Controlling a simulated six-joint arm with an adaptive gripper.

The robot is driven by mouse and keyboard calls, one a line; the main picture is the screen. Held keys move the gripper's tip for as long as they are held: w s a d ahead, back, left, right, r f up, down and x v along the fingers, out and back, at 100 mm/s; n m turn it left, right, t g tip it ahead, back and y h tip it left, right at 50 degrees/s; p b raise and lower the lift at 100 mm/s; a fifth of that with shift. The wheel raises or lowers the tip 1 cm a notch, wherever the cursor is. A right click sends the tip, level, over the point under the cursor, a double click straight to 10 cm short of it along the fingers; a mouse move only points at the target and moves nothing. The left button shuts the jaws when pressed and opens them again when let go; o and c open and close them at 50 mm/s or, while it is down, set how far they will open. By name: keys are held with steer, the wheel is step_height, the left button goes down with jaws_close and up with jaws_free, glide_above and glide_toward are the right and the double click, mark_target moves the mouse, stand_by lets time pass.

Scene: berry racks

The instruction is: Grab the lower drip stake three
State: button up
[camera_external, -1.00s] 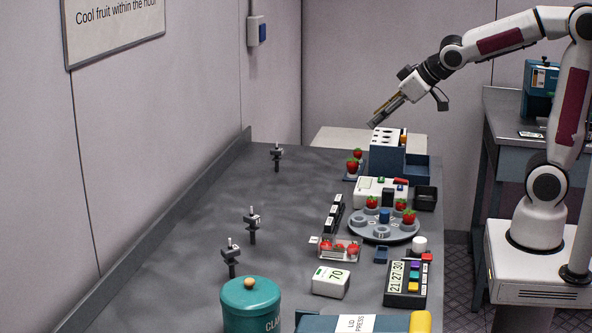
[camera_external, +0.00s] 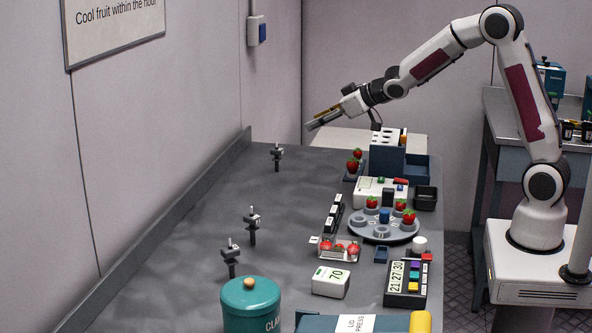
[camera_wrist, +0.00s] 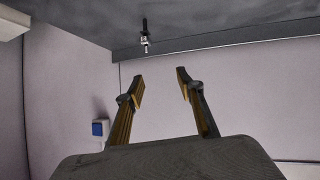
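Three dark drip stakes with small pale tops stand upright on the grey bench: a far one (camera_external: 277,156), a middle one (camera_external: 252,224) and a near one (camera_external: 231,258). Their tags are too small to read, so I cannot tell which is three. My gripper (camera_external: 314,122) is in the air above the far end of the bench, up and to the right of the far stake. In the wrist view, my gripper (camera_wrist: 160,81) is open, with nothing between its fingers. One stake (camera_wrist: 145,38) shows beyond the fingertips, upside down in that view and apart from them.
A teal canister (camera_external: 251,311) stands at the near end. The bench's left and middle are largely clear around the stakes.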

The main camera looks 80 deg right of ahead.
steer(key=t+y, duration=0.2)
glide_toward(282, 152)
steer(key=w, duration=0.1)
steer(key=w+f, duration=0.1)
steer(key=w, duration=0.1)
steer(key=shift+f+n, duration=0.3)
steer(key=shift+w+d+f, duration=0.2)
steer(key=shift+f, duration=0.45)
steer(key=shift+w, duration=0.1)
steer(key=shift+x, duration=1.15)
steer(key=shift+w, duration=0.1)
steer(key=shift+w, duration=0.1)
steer(key=shift+w+d+f, duration=0.1)
steer(key=shift+w+d, duration=0.05)
steer(key=shift+w, duration=0.65)
steer(key=shift+w+d+f, duration=0.1)
steer(key=shift+w+d, duration=0.05)
steer(key=shift+w, duration=0.7)
steer(key=shift+x, duration=0.85)
